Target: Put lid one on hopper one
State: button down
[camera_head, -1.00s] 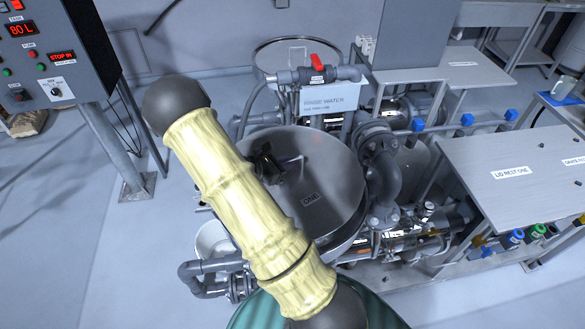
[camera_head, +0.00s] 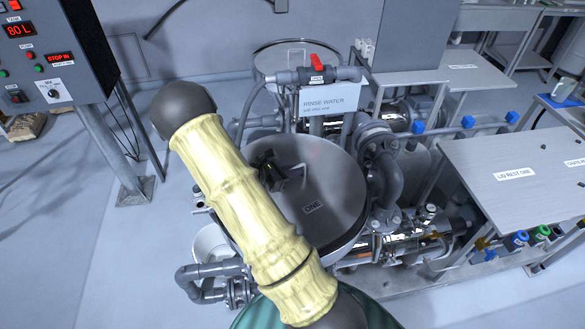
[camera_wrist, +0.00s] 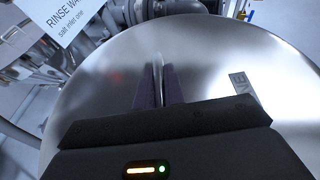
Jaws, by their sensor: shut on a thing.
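Lid one (camera_head: 325,185) is a round, shiny metal disc marked "ONE". In the head view it lies over the top of hopper one, and it looks about level. Hopper one is almost wholly hidden under the lid and behind my arm, so I cannot tell whether the lid rests on its rim or is slightly above it. My gripper (camera_head: 288,172) is over the lid, partly hidden by my arm. In the wrist view my gripper (camera_wrist: 158,88) is shut on the lid's thin upright handle (camera_wrist: 158,68), and the lid (camera_wrist: 215,60) fills most of the picture.
A second round vessel (camera_head: 270,72) stands behind, with the rinse water sign (camera_head: 330,101) and a red-handled valve (camera_head: 317,62) in front. Grey pipes (camera_head: 392,180) run close on the lid's right. The lid rest one table (camera_head: 480,160) is bare at right. A control box (camera_head: 75,35) stands at left.

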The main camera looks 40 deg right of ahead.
aim_at(298, 179)
jog(key=shift+f+b, duration=1)
jog(key=shift+f, duration=0.65)
jog(key=shift+f+b, duration=0.4)
jog(key=shift+f, duration=0.05)
jog(key=c, duration=1.4)
grip_release()
jog(key=shift+f, duration=0.15)
jog(key=b+v, duration=0.2)
jog(key=v, duration=1.5)
jog(key=shift+a, duration=0.25)
